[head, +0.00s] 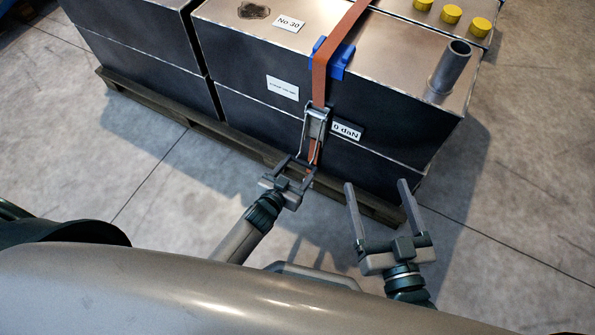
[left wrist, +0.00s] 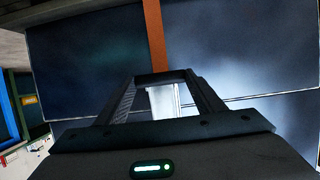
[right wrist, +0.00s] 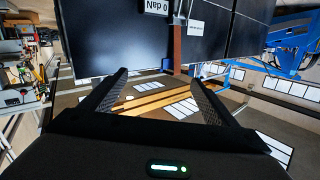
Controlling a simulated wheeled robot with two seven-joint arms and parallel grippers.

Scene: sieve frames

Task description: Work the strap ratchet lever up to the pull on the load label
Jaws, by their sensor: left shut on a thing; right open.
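The orange strap (head: 330,60) runs over the dark crate's top edge and down its side. The metal strap ratchet (head: 317,122) hangs on it at the side, with thin lever bars (head: 303,135) reaching down. A small plate (head: 346,131) beside it reads "0 daN". The white load label (head: 283,88) is to the left; its print is too small to read. My left gripper (head: 294,169) is shut on the lever's lower end; bright metal (left wrist: 163,101) shows between its fingers in the left wrist view. My right gripper (head: 377,184) is open and empty, right of the ratchet.
A blue corner protector (head: 333,56) sits under the strap at the crate edge. The crates stand on a wooden pallet (head: 235,133). A metal pipe (head: 450,68) and yellow caps (head: 451,14) are on top at the right. The floor (head: 500,200) at the right is clear.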

